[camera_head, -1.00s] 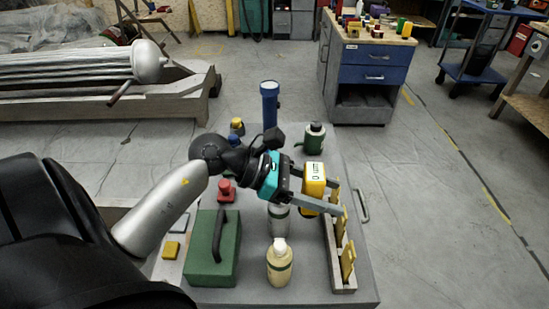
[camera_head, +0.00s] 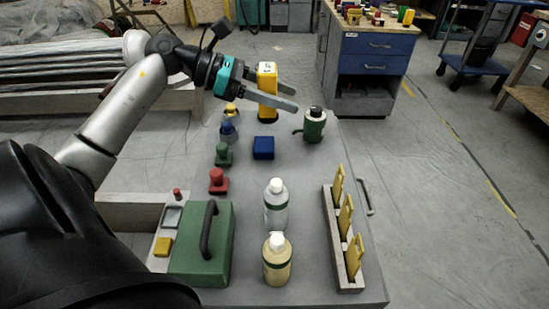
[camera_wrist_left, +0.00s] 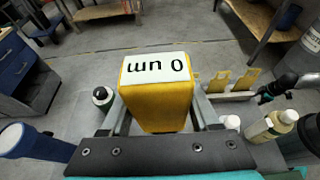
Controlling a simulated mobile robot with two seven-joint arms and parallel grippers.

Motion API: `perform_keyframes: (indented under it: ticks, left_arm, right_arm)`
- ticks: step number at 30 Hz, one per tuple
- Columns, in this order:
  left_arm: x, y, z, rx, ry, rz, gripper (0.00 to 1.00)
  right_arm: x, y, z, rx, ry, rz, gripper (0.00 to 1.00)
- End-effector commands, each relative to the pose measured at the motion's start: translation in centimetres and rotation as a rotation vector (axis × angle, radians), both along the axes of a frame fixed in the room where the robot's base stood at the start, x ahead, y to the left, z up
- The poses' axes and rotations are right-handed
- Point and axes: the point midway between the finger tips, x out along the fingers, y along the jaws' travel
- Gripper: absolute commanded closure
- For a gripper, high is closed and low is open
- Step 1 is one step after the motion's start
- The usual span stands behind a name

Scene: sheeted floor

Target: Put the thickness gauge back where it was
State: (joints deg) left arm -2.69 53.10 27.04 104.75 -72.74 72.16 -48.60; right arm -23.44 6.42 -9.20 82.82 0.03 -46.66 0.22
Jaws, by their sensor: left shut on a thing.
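The thickness gauge (camera_head: 267,92) is a yellow, block-shaped device with a white display on top. It is roughly upright over the far part of the grey table. My left gripper (camera_head: 290,97) is shut on it, with a finger on each side. In the left wrist view the gauge (camera_wrist_left: 158,102) fills the space between the fingers, and its display reads 0 um. I cannot tell whether its base touches the table. A blue block (camera_head: 263,148) sits on the table nearer than the gauge.
A dark green can (camera_head: 314,125) stands right of the gauge. Small knobbed pieces, including a red one (camera_head: 217,181), line the left. A white bottle (camera_head: 276,206), cream bottle (camera_head: 277,260), green case (camera_head: 202,250) and yellow-tagged rack (camera_head: 340,240) stand nearer. A blue cylinder (camera_wrist_left: 35,143) shows in the wrist view.

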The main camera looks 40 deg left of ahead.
Motion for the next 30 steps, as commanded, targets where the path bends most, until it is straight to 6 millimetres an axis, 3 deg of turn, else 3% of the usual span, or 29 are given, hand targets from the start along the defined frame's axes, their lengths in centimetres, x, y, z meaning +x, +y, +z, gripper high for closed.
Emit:
perform_keyframes:
  ticks: [18, 30]
  left_arm:
    - [0.0, -0.1, -12.7, -0.003, 0.002, 0.001, 1.00]
    - [0.0, -0.1, -16.1, -0.001, 0.002, 0.000, 1.00]
  right_arm:
    - [3.7, 1.6, 6.8, 0.025, -0.072, -0.005, 0.21]
    - [4.5, 1.7, 9.6, 0.030, -0.109, -0.007, 0.21]
